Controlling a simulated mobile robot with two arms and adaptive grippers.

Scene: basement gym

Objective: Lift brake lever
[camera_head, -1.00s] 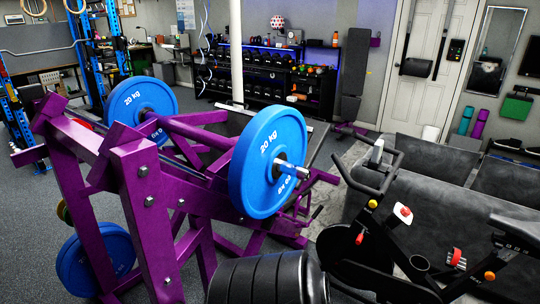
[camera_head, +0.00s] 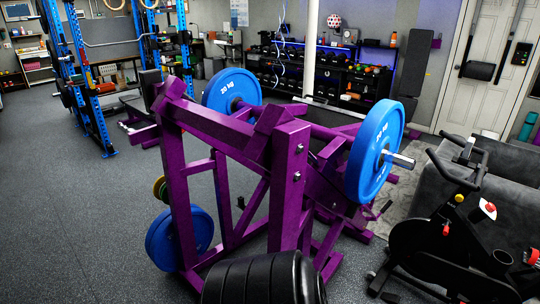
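A black exercise bike (camera_head: 430,250) stands at the lower right, partly cut off by the frame. On it I see handlebars (camera_head: 455,165), a red knob on a white plate (camera_head: 488,208), a yellow knob (camera_head: 459,198) and a small red part (camera_head: 446,230). I cannot tell which of these is the brake lever. Neither of my grippers is in view; a black ribbed part at the bottom centre seems to be mine.
A purple weight machine (camera_head: 290,185) with blue plates (camera_head: 374,150) stands close in front, left of the bike. A blue rack (camera_head: 95,125) and a dumbbell rack (camera_head: 300,80) stand behind. Open floor (camera_head: 70,200) lies at the left. A grey sofa (camera_head: 500,200) is behind the bike.

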